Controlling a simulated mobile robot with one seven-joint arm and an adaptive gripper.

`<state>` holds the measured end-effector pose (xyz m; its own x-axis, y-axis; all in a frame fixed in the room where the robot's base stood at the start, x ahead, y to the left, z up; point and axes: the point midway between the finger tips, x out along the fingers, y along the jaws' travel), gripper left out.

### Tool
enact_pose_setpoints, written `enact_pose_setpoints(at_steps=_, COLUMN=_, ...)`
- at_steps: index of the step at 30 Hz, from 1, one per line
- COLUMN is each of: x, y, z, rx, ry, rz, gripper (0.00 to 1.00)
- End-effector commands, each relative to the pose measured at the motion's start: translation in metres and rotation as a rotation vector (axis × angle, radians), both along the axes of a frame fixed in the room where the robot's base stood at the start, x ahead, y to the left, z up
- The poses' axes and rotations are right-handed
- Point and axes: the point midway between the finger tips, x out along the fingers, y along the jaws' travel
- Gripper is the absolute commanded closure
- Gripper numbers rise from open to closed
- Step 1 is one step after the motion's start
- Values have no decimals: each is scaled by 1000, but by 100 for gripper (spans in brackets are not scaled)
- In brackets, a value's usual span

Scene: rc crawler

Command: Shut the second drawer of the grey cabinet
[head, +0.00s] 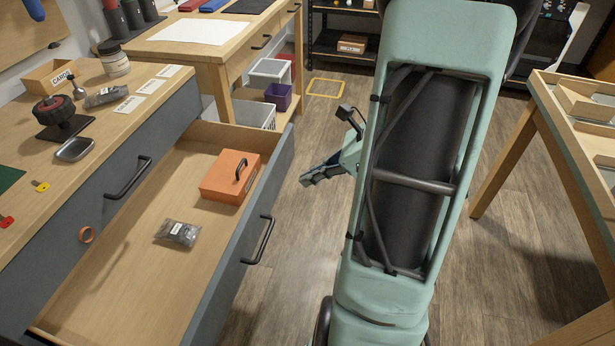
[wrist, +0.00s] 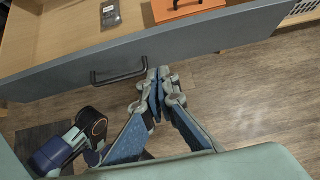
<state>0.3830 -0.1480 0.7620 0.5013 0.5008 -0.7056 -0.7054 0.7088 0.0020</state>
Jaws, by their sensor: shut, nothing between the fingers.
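The grey cabinet (head: 60,262) stands at the left in the head view, with its wooden top. Its second drawer (head: 262,195) is pulled far out, and a dark bar handle (head: 258,240) is on its grey front. An orange box (head: 230,177) and a small clear bag (head: 178,233) lie in the drawer. In the wrist view the drawer front (wrist: 215,38) and handle (wrist: 118,76) lie ahead of my gripper. My gripper (wrist: 158,75) is shut and empty, its tips near the right end of the handle; contact cannot be told. It also shows in the head view (head: 306,181).
A drawer above, with its own handle (head: 128,178), is shut. A wooden workbench (head: 210,48) stands behind the cabinet, with bins below. Another table (head: 540,110) is at the right.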

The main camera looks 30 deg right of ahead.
Motion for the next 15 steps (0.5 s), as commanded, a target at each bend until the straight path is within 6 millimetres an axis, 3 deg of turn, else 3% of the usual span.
enact_pose_setpoints(at_steps=1, x=5, y=7, z=-13, rx=2, ry=2, rz=3, gripper=100)
enact_pose_setpoints(at_steps=9, x=34, y=36, z=-54, rx=0, ry=1, rz=5, gripper=100)
enact_pose_setpoints(at_steps=15, x=55, y=55, z=-51, rx=-3, ry=-1, rz=6, gripper=100)
